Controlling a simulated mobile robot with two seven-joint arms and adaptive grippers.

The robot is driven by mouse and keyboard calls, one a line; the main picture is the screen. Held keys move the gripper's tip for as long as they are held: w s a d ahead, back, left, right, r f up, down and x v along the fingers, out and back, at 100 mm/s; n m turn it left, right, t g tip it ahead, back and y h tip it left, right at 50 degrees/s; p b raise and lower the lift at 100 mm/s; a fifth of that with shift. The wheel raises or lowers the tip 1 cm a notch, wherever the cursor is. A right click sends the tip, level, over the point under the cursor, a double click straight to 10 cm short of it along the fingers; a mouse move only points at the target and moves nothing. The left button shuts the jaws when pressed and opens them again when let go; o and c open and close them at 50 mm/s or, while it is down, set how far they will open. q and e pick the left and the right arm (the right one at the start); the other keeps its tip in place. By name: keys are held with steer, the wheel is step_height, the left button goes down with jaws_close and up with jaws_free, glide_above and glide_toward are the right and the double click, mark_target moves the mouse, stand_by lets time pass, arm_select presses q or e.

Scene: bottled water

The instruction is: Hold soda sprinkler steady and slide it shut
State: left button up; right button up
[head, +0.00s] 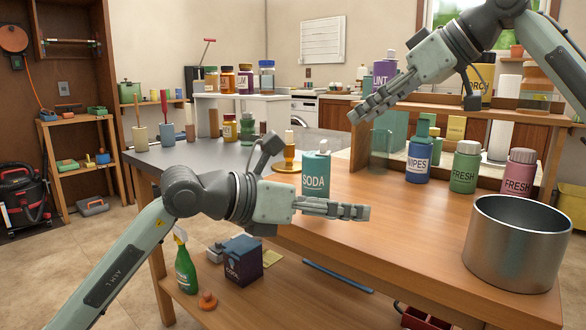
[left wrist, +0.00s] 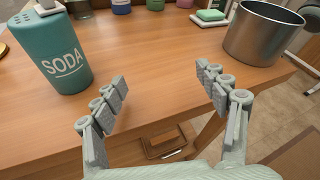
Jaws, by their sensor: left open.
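The soda sprinkler (head: 315,178) is a teal container with white "SODA" lettering. It stands upright on the wooden table, and its lower part is hidden behind my left gripper in the head view. The left wrist view shows the sprinkler (left wrist: 64,62) at upper left, with a pale piece at its top; I cannot tell whether its lid is open. My left gripper (head: 352,211) is open and empty (left wrist: 162,82), in front of the sprinkler and apart from it. My right gripper (head: 370,103) is raised over the table's back; its fingers show side-on.
A large metal pot (head: 516,248) stands at the table's right. Behind are a WIPES bottle (head: 418,160), a green FRESH bottle (head: 464,168) and a pink one (head: 518,176). The table's front middle is clear.

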mark_target(315, 174)
arm_select(q)
steer(key=w+a+r+t+y, duration=0.1)
steer(key=w+a, duration=0.1)
steer(key=w+a+r+n+t+y, duration=0.1)
steer(key=w+a+y, duration=0.1)
steer(key=w, duration=0.1)
steer(key=w+a+r+t+y, duration=0.1)
steer(key=w+a, duration=0.1)
steer(key=a, duration=0.1)
steer(key=shift+w+r+n, duration=0.2)
steer(key=shift+r+n, duration=0.1)
steer(key=shift+r, duration=0.1)
steer(key=shift+w+a+y, duration=0.1)
steer(key=shift+w+y, duration=0.15)
steer(key=shift+y, duration=0.05)
steer(key=shift+t, duration=0.3)
steer(key=x, duration=0.7)
steer(key=shift+w, duration=0.15)
steer(key=shift+c, duration=0.2)
steer(key=c, duration=1.3)
steer(key=shift+c, duration=0.2)
steer(key=o, duration=0.7)
steer(key=c, duration=0.5)
